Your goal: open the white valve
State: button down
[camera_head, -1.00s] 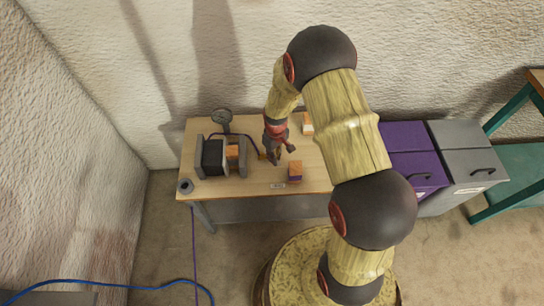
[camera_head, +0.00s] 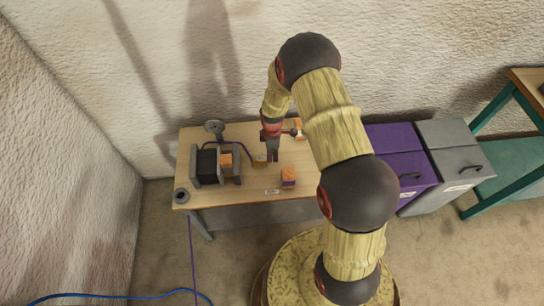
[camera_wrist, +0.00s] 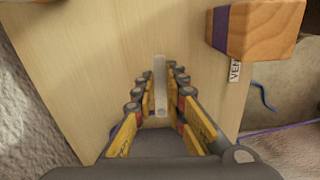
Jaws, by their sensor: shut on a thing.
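The white valve shows in the wrist view as a pale upright lever (camera_wrist: 160,95) between my fingers. My gripper (camera_wrist: 160,78) is shut on this lever, with one row of finger pads along each side. In the head view my gripper (camera_head: 272,157) points down over the middle of the wooden table and hides the lever. A small brass-coloured piece (camera_head: 259,161) at the end of a purple hose lies just left of my fingers. The valve body cannot be made out.
An orange block with a purple band (camera_head: 288,177) stands close to the right, also in the wrist view (camera_wrist: 256,27). Another block (camera_head: 298,128) stands behind. A black spool-like unit (camera_head: 207,166) and a gauge (camera_head: 214,127) stand left. Purple (camera_head: 400,178) and grey bins (camera_head: 450,165) stand right.

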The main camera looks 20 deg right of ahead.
jog(key=shift+w+d+n, duration=0.1)
jog(key=shift+w+n, duration=0.15)
jog(key=shift+n, duration=0.25)
jog(key=c, duration=1.8)
grip_release()
